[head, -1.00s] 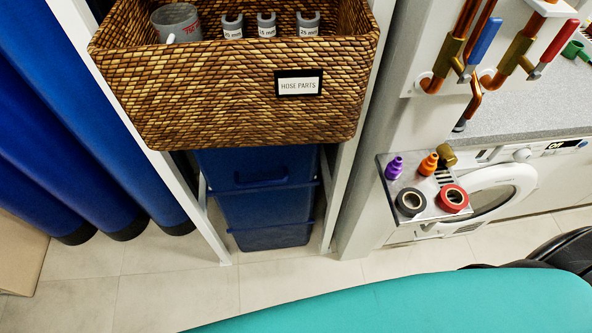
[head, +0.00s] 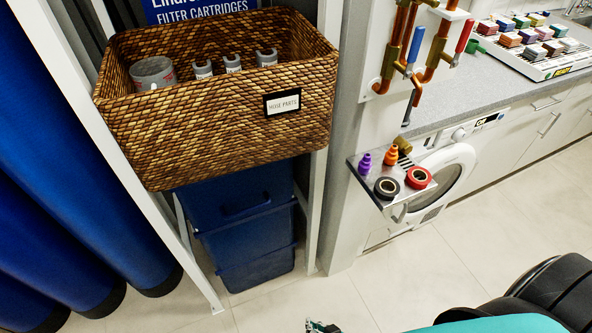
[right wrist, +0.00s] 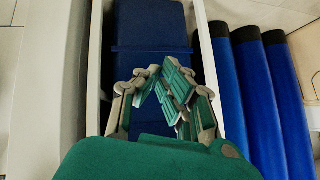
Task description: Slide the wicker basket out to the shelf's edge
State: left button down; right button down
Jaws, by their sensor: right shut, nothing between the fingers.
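The brown wicker basket (head: 205,142) sits in the white shelf frame (head: 312,215), high in the head view. Its front overlaps both white uprights, and the shelf surface under it is hidden. A "HOSE PARTS" label (head: 282,103) is on its front wall. A grey cup (head: 152,74) and several grey clips stand inside. My right gripper (head: 318,326) just shows at the bottom edge of the head view, well below and apart from the basket. In the right wrist view the right gripper (right wrist: 158,78) is shut and empty, with blue bins behind it. My left gripper is not in view.
Blue bins (head: 240,205) are stacked below the basket. Blue rolls (head: 75,190) stand at left. At right, a small metal ledge (head: 364,181) with tape rolls and fittings juts out near copper pipes (head: 388,55). The floor before the shelf is clear.

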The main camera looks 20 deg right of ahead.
jog(key=w+a+r+m+t+p, duration=0.1)
jog(key=w+r+m+t, duration=0.15)
jog(key=r, duration=0.45)
jog(key=w+a+r+m+t, duration=0.1)
jog(key=w+a+r+t, duration=0.15)
jog(key=r, duration=0.45)
jog(key=w+r+m+t+p, duration=0.1)
jog(key=w+r+m, duration=0.1)
jog(key=w+r, duration=0.35)
jog(key=s+d+r+m+t+h+p, duration=0.15)
jog(key=r+m+h, duration=0.4)
jog(key=r, duration=0.75)
jog(key=s+d+r+m+t+h, duration=0.1)
jog(key=d+r+m+h, duration=0.15)
jog(key=r+m, duration=0.85)
jog(key=w+d+r+n+p, duration=0.1)
jog(key=w+p, duration=0.3)
jog(key=w, duration=0.8)
jog(key=shift+w+d+r+n, duration=0.4)
jog(key=shift+d+r, duration=0.2)
jog(key=shift+r, duration=0.1)
